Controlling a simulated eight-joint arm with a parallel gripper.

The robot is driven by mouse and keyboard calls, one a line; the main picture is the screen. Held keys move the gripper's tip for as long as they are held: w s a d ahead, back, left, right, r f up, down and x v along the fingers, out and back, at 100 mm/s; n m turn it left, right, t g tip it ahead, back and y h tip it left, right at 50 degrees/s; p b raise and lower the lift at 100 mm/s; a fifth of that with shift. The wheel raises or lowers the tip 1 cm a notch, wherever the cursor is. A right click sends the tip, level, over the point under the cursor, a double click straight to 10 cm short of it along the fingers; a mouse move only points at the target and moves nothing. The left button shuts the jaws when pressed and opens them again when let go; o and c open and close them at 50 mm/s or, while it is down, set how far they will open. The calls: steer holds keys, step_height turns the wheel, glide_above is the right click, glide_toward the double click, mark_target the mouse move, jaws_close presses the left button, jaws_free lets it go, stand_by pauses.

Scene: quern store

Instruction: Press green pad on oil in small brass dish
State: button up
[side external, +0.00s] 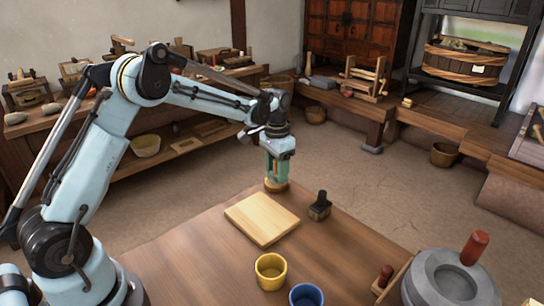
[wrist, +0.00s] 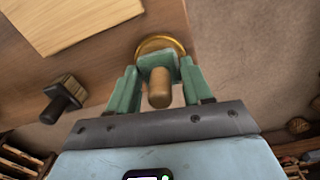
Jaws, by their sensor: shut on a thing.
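The green pad (wrist: 157,61) has a stubby wooden handle, seen in the wrist view between the two green fingers of my gripper (wrist: 160,78). My gripper is shut on it. The small brass dish (wrist: 162,40) lies directly beneath the pad, its far rim showing past it. In the side view my gripper (side external: 277,172) points down over the brass dish (side external: 276,187) at the table's far edge. The pad is at or just above the dish; I cannot tell whether it touches the oil, which is hidden.
A pale wooden board (side external: 262,218) lies close to the dish. A dark-handled block (side external: 319,206) stands to the right. Yellow (side external: 270,272) and blue (side external: 306,296) cups stand nearer, with a stone quern (side external: 448,284) at right. Bare table lies between.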

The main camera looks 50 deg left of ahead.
steer(key=shift+f, duration=0.6)
stand_by(1.6)
steer(key=shift+r, duration=0.1)
steer(key=shift+r, duration=3.45)
steer(key=shift+s+d+r, duration=0.2)
steer(key=shift+r, duration=0.1)
steer(key=shift+n, duration=0.4)
steer(key=s+d+r, duration=0.1)
steer(key=s+r, duration=0.1)
steer(key=s+d+r, duration=0.1)
steer(key=s+d, duration=0.1)
steer(key=s+d+r, duration=0.1)
steer(key=s+r, duration=0.1)
steer(key=s, duration=0.1)
steer(key=shift+d+r, duration=0.2)
steer(key=shift+r, duration=0.15)
steer(key=shift+n, duration=0.4)
steer(key=s+d+r, duration=0.1)
steer(key=s, duration=0.1)
steer(key=s+d, duration=0.1)
steer(key=s, duration=0.2)
steer(key=s+d+r, duration=0.1)
steer(key=s, duration=0.1)
steer(key=shift+s+r, duration=0.2)
steer(key=shift+r, duration=0.1)
steer(key=shift+c, duration=0.2)
steer(key=shift+s+d+r, duration=0.1)
steer(key=shift+s+d, duration=0.1)
steer(key=shift+s, duration=0.4)
